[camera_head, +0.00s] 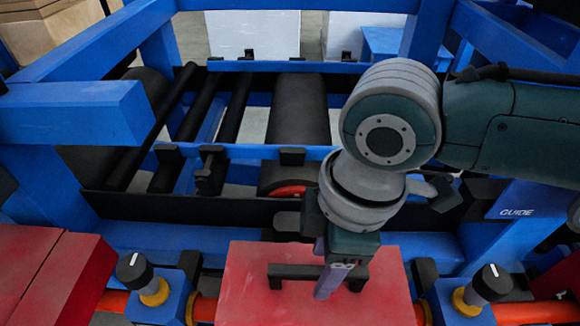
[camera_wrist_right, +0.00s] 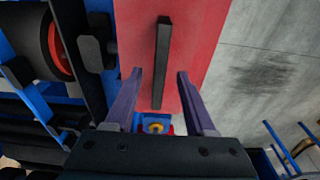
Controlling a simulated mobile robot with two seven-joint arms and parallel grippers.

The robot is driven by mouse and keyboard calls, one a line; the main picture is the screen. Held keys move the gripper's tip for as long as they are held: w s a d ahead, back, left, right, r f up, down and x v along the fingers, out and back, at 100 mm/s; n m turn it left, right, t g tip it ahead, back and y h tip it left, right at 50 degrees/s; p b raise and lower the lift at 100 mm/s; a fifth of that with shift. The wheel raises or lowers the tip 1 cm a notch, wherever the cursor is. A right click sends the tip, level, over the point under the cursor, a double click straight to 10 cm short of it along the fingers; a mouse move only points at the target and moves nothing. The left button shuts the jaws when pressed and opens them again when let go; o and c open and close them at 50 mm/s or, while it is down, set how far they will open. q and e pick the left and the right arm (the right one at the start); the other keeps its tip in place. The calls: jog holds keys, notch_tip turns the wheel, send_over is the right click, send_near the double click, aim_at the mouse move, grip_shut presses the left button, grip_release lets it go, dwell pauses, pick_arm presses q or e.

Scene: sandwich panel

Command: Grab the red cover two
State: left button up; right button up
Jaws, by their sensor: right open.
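A red cover (camera_head: 262,302) with a black bar handle (camera_head: 290,271) lies at the bottom centre of the head view. My right gripper (camera_head: 332,282) reaches down over the handle from above. In the wrist view the red cover (camera_wrist_right: 208,35) fills the top centre, and the black handle (camera_wrist_right: 162,50) stands out from it. My right gripper (camera_wrist_right: 159,72) is open there, one purple finger on each side of the handle's line. I cannot tell whether the fingers touch it. Another red block or cover (camera_head: 60,280) is at the lower left. My left gripper is not in view.
Black knobs on blue blocks (camera_head: 155,300) (camera_head: 470,305) flank the central cover, along an orange-red bar (camera_head: 205,308). Behind it is a blue frame with black rollers (camera_head: 298,110). Bare grey floor (camera_wrist_right: 265,70) shows to the right in the wrist view.

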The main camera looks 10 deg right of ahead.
jog(key=shift+f, duration=0.45)
jog(key=shift+c, duration=0.2)
jog(key=shift+a, duration=0.1)
grip_shut()
jog(key=shift+w+r, duration=0.1)
dwell(0.7)
